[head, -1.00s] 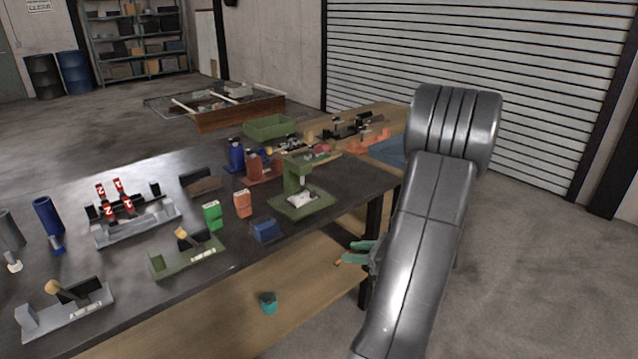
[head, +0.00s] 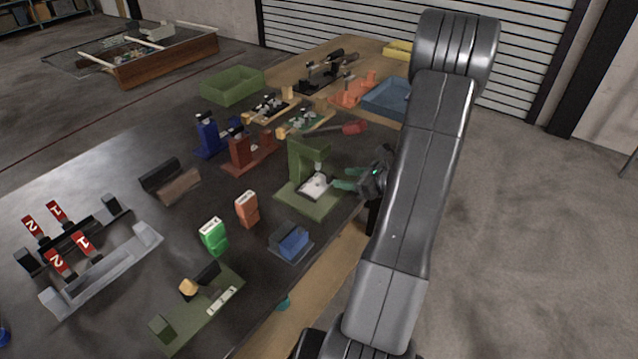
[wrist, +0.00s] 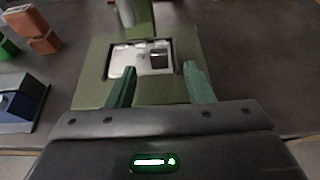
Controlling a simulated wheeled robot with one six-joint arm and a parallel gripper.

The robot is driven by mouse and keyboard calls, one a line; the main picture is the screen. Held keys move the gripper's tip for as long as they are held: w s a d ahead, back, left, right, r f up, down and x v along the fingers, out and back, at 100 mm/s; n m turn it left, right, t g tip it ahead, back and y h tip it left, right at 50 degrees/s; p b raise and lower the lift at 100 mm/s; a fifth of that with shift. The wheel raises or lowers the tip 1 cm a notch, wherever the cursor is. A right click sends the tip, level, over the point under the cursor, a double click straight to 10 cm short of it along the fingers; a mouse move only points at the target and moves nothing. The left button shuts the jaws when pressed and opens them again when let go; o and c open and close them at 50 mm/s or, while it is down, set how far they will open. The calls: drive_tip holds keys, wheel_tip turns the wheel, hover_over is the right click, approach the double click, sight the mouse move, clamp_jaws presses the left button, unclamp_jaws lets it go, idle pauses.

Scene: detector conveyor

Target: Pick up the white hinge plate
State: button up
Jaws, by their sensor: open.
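The white hinge plate (head: 313,187) lies in the green press-like fixture (head: 309,152) near the table's right edge. In the wrist view the plate (wrist: 123,60) sits in a recess of the green base (wrist: 92,88), with a dark square block on its right part. My gripper (head: 342,185) is just right of the fixture, its green fingers pointing at the plate. In the wrist view the gripper (wrist: 160,82) is open and empty, its fingertips over the front of the base, short of the plate. The fixture's upright stands behind the plate.
Open floor is to the right.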

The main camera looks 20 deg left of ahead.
sight(330, 174)
drive_tip(key=x, duration=0.2)
drive_tip(key=p+x, duration=0.1)
drive_tip(key=x, duration=0.1)
drive_tip(key=shift+a+r, duration=0.15)
drive_tip(key=shift+a, duration=0.2)
drive_tip(key=c, duration=1)
clamp_jaws()
drive_tip(key=shift+r, duration=0.2)
